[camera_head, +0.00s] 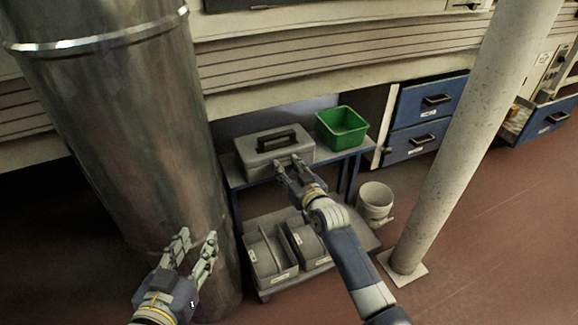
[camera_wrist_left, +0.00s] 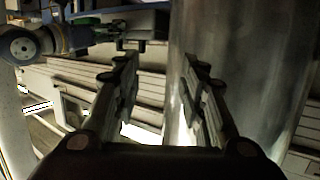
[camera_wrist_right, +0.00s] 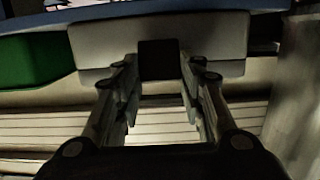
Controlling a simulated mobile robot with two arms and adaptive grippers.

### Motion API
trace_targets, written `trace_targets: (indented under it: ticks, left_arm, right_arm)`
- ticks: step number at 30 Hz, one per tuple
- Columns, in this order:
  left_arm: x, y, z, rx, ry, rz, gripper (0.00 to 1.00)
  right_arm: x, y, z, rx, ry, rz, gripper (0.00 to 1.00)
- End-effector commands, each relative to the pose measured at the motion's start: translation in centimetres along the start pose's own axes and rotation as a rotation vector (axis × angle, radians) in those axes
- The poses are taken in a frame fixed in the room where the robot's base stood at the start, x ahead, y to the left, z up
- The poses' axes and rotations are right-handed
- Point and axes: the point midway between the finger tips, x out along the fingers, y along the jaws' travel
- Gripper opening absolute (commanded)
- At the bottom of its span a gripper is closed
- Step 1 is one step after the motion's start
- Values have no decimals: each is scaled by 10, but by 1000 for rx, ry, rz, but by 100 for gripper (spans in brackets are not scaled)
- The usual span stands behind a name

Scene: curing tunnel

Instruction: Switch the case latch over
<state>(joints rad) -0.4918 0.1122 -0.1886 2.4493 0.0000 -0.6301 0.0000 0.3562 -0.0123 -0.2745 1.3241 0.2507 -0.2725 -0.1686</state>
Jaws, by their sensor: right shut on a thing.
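The grey case (camera_head: 254,157) with a dark handle on its lid stands upright on the blue-framed stand. My right gripper (camera_head: 289,166) is at the front face of the case. In the right wrist view its two fingers (camera_wrist_right: 160,105) are on either side of the dark case latch (camera_wrist_right: 160,58), against the pale case (camera_wrist_right: 222,42). The fingers hide the latch in the head view, so its exact position is unclear. My left gripper (camera_head: 190,250) is open and empty, in front of the metal column; its fingers also show apart in the left wrist view (camera_wrist_left: 155,100).
A green bin (camera_head: 342,126) stands right of the case. Grey holders (camera_head: 268,262) fill the lower shelf. A white bucket (camera_head: 375,200) is beside the stand. A large metal column (camera_head: 130,120) at left and a pale post (camera_head: 470,120) at right flank the area.

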Motion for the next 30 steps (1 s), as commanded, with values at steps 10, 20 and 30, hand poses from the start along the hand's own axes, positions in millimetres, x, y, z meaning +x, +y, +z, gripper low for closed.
trace_targets:
  ticks: [10,20,30]
  left_arm:
    - [-24,-9,65,-1,-340,-20,38]
    - [-70,-17,122,-7,-679,-39,38]
    - [-122,-22,165,-18,-990,-54,38]
  right_arm:
    - [1,0,-4,1,-41,-1,13]
    - [2,0,-8,1,-92,-1,13]
    - [4,0,-11,0,-190,-1,12]
